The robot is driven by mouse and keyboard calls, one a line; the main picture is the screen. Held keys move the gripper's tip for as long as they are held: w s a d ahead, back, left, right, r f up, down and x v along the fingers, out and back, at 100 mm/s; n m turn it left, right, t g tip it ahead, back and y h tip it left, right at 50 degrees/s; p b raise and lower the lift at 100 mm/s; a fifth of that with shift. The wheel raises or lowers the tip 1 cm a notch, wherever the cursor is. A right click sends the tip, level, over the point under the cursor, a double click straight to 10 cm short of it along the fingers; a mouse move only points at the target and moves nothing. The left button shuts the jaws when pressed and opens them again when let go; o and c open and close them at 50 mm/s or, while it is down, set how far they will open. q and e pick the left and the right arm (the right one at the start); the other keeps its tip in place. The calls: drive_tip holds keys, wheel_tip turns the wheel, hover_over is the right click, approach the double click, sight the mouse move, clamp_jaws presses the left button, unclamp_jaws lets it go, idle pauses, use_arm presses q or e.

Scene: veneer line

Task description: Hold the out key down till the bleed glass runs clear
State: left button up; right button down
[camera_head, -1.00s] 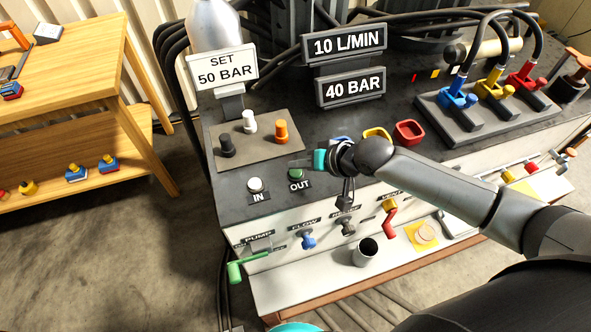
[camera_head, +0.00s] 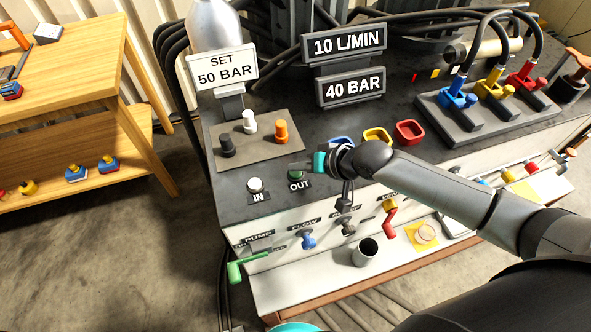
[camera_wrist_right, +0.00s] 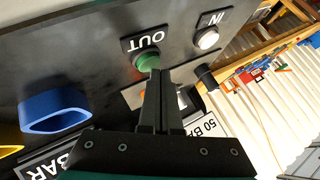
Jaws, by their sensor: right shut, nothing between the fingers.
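The green OUT key (camera_head: 296,174) sits on the dark console top behind its OUT label, beside the white IN key (camera_head: 255,184). My right gripper (camera_head: 303,166) is shut and empty, with its fingertips right at the OUT key. In the right wrist view the shut fingertips (camera_wrist_right: 158,76) overlap the edge of the green key (camera_wrist_right: 147,61). I cannot tell whether they touch it or press it down. I cannot make out a bleed glass in these views.
Signs read SET 50 BAR (camera_head: 222,67), 10 L/MIN (camera_head: 349,43) and 40 BAR (camera_head: 353,87). A cup (camera_head: 366,251) stands on the lower shelf.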

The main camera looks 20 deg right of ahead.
sight(299, 176)
drive_tip(key=shift+f, duration=0.45)
idle(1.3)
drive_tip(key=shift+r, duration=0.15)
idle(3.3)
drive_tip(key=shift+r+p, duration=0.7)
drive_tip(key=shift+p, duration=0.25)
wheel_tip(299, 176, up, 5)
drive_tip(key=p, duration=0.5)
drive_tip(key=shift+r+p, duration=0.1)
drive_tip(key=shift+p, duration=0.25)
